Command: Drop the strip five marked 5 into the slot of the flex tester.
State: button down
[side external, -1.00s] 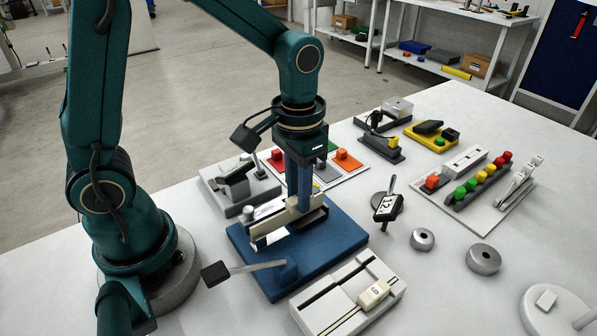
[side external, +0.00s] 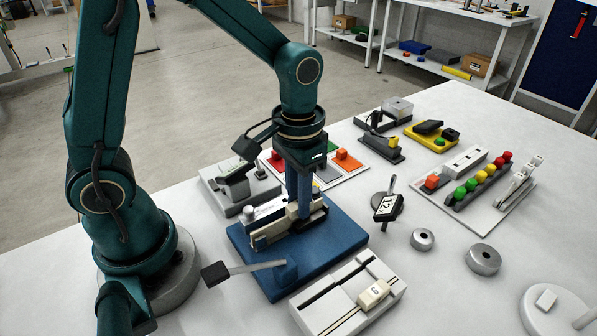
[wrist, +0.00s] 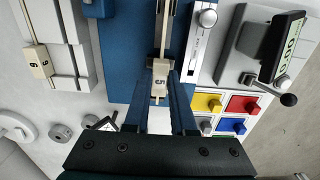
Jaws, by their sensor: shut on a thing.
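My gripper (side external: 297,205) points down over the blue-based flex tester (side external: 340,236) and is shut on the cream tag of strip five (wrist: 160,73). The "5" on the tag reads clearly in the wrist view, with my blue fingers on both sides. The strip extends from the tag along the tester's narrow beige-walled holder (side external: 270,238).
A white slotted rack (side external: 345,293) with a tag marked 6 (side external: 374,292) stands right beside the tester. A black-handled lever (side external: 216,273) sticks out at the front left. A grey instrument (side external: 238,190) and a coloured-block board (side external: 350,161) stand close behind.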

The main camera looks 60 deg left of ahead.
jog(key=shift+f, duration=0.1)
dwell(0.3)
jog(key=c, duration=0.7)
grip_release()
jog(key=shift+r, duration=2.6)
jog(key=shift+r, duration=0.2)
jog(key=shift+s+a+r+t, duration=0.25)
jog(key=shift+s+r+t, duration=0.65)
jog(key=shift+s, duration=0.45)
jog(key=shift+s+a+r+t, duration=0.25)
jog(key=shift+s+r+t, duration=0.6)
jog(key=shift+s, duration=0.55)
jog(key=shift+s+a+r+t, duration=0.25)
jog(key=shift+s+r+t, duration=0.45)
jog(key=shift+s+t, duration=0.5)
